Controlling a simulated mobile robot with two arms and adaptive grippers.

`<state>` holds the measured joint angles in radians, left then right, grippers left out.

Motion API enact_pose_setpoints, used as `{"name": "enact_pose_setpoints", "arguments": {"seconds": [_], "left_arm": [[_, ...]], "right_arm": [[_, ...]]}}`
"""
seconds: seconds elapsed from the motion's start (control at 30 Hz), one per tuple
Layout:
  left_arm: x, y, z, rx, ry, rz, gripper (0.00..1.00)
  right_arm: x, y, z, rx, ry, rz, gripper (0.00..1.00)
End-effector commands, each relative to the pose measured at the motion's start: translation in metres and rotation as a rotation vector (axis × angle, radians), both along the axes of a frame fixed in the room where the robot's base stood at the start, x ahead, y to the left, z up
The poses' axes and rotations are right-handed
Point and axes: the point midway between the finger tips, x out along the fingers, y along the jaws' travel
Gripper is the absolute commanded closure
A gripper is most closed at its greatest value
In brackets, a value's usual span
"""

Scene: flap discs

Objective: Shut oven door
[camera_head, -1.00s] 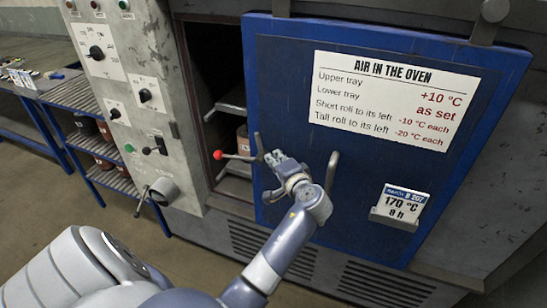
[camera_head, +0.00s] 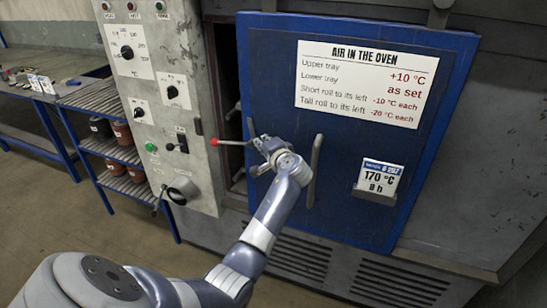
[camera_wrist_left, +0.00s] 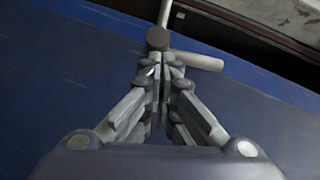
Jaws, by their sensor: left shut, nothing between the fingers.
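The blue oven door (camera_head: 350,160) stands slightly ajar in the head view, with a narrow dark gap along its left edge. A red-knobbed lever (camera_head: 230,143) sticks out at that edge, and a grey bar handle (camera_head: 314,170) stands to its right. My left gripper (camera_head: 264,142) is at the door's left edge, beside the lever's inner end. In the left wrist view the shut left gripper (camera_wrist_left: 160,75) is in front of the blue door (camera_wrist_left: 60,70), close to the lever's round pivot (camera_wrist_left: 157,39); whether they touch is unclear. My right gripper is not in view.
A grey control panel (camera_head: 160,105) with knobs and switches stands left of the oven opening. Blue-framed shelves (camera_head: 110,150) with rolls stand further left. A card holder (camera_head: 375,195) is on the door. The floor (camera_head: 60,230) at lower left is clear.

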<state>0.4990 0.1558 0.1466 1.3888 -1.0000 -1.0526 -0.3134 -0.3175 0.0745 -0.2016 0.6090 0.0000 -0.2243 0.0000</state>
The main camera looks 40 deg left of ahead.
Motion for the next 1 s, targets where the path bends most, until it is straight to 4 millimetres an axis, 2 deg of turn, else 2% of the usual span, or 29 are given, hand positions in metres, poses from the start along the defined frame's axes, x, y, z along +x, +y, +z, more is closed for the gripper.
{"name": "enact_pose_setpoints", "arguments": {"seconds": [0.03, 0.17, 0.4, 0.47, 0.7, 1.0], "left_arm": [[0.0, 0.011, 0.0, 0.001, 0.001, 0.003, 1.0], [-0.002, 0.033, 0.001, 0.0, 0.0, 0.0, 1.0], [-0.014, 0.076, 0.001, 0.001, 0.0, -0.002, 1.0], [-0.017, 0.086, 0.002, 0.001, -0.001, -0.003, 1.0], [-0.03, 0.123, 0.001, 0.001, -0.001, -0.001, 1.0], [-0.037, 0.147, 0.0, 0.0, -0.001, -0.006, 1.0]], "right_arm": [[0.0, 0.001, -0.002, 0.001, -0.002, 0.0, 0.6], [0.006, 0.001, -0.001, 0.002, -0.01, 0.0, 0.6], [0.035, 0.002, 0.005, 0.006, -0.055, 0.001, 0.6], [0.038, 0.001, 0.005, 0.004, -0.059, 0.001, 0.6], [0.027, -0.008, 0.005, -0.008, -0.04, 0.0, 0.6], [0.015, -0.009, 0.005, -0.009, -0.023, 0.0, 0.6]]}}
